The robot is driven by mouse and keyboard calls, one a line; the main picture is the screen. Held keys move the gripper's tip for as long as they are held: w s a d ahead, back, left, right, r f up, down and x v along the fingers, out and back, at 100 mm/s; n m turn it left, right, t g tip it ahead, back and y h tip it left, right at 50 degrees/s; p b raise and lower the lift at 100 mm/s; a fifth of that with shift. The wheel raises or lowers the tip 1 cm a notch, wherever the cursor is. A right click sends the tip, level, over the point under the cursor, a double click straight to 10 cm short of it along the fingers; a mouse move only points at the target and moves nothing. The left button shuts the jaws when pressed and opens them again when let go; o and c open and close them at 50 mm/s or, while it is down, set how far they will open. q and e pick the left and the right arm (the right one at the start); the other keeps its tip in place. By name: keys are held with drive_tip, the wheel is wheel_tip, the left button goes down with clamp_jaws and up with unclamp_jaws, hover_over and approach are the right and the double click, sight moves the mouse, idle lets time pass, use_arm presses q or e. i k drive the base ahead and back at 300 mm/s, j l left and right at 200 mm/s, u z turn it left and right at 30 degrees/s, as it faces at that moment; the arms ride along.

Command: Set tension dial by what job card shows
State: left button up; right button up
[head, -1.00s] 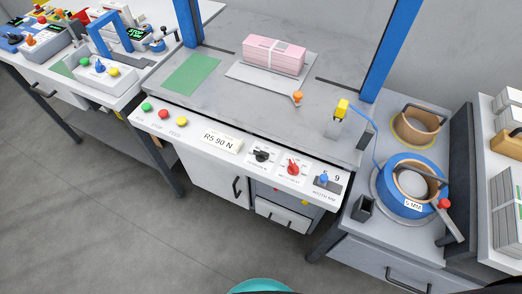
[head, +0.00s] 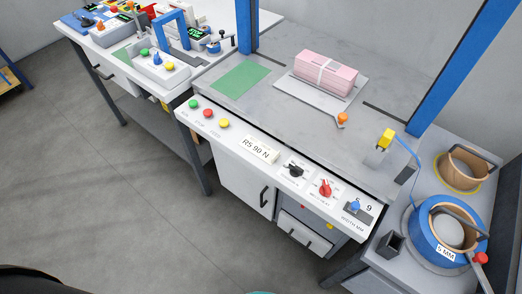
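The job card (head: 260,149) is a small white card on the sloping front panel of the strapping bench. It reads "R5 90 N". To its right is a black dial (head: 294,171) on a white scale plate. A red dial (head: 325,188) is further right, then a blue knob (head: 355,206) by a display whose visible digit is 9. The small print around the dials is too blurred to read, so I cannot tell from labels which one is the tension dial, nor its exact setting. Neither gripper is in view.
A pink strapped bundle (head: 326,73) lies on the bench top. Green, red and yellow buttons (head: 209,113) sit left of the card. A blue strap reel (head: 428,246) marked "5 MM" is at the right. Another bench with a blue arch (head: 170,24) is at the left. Floor in front is clear.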

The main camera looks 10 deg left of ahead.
sight(295, 171)
drive_tip(key=i+j+z, duration=0.1)
drive_tip(key=z, duration=0.35)
drive_tip(key=i+j+z, duration=0.2)
drive_tip(key=z, duration=0.2)
drive_tip(key=i+j, duration=0.05)
